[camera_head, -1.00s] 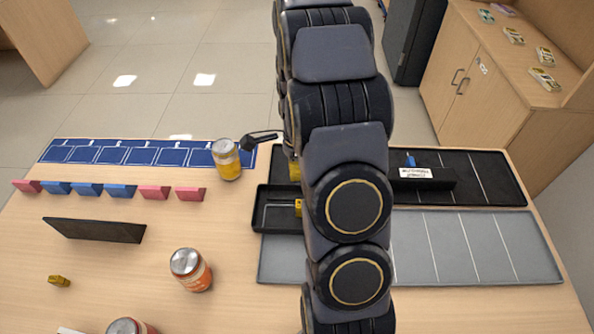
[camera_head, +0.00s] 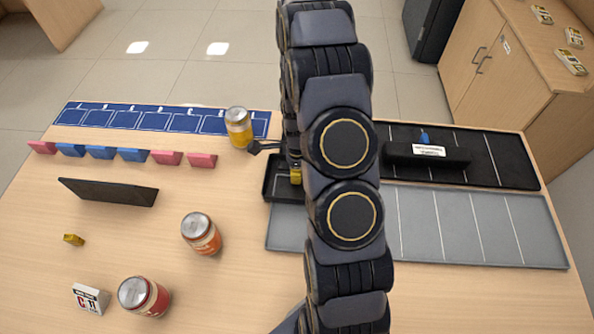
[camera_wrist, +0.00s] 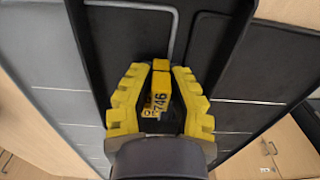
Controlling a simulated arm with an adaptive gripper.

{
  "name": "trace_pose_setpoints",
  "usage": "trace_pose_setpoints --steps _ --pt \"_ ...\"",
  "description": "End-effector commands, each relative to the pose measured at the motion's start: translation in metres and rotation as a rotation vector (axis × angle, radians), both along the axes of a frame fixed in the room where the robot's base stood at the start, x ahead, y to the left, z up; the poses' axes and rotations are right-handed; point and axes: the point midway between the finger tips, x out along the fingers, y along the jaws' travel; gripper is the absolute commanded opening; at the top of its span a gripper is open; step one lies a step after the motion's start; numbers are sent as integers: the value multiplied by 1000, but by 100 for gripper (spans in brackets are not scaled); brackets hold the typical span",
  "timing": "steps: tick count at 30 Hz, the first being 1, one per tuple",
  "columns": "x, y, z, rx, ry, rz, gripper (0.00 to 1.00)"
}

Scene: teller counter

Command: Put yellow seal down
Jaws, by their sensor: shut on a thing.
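The yellow seal (camera_wrist: 161,82), with a label reading 746, is between the yellow fingers of my gripper (camera_wrist: 159,72) in the wrist view. My gripper is shut on it. Below it is a black surface with raised edges, and I cannot tell whether the seal touches it. In the head view my arm hides most of the gripper. A small yellow patch (camera_head: 296,174) shows beside the arm over the small black tray (camera_head: 268,190); I cannot tell if it is finger or seal. Another small yellow piece (camera_head: 73,240) lies on the table at left.
A grey lined mat (camera_head: 470,235) and a black lined mat (camera_head: 500,158) lie at right, with a black labelled block (camera_head: 400,153). Orange jar (camera_head: 201,234), red jar (camera_head: 143,297) and dark plate (camera_head: 108,191) stand at left.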

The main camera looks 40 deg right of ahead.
Motion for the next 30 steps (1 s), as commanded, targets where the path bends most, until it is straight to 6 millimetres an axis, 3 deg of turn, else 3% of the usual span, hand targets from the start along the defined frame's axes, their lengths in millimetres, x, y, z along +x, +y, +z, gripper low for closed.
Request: trace_pose_setpoints --steps 9,10,11,12,23,30 --pt "-1 0 -7 1 3 0 0" --pt "0 0 -7 1 2 0 22" --pt "0 0 -7 1 1 0 35" --pt "0 0 -7 1 1 0 37" --pt "0 0 -2 -1 -1 1 37" --pt "1 -1 34 -4 -4 1 37"
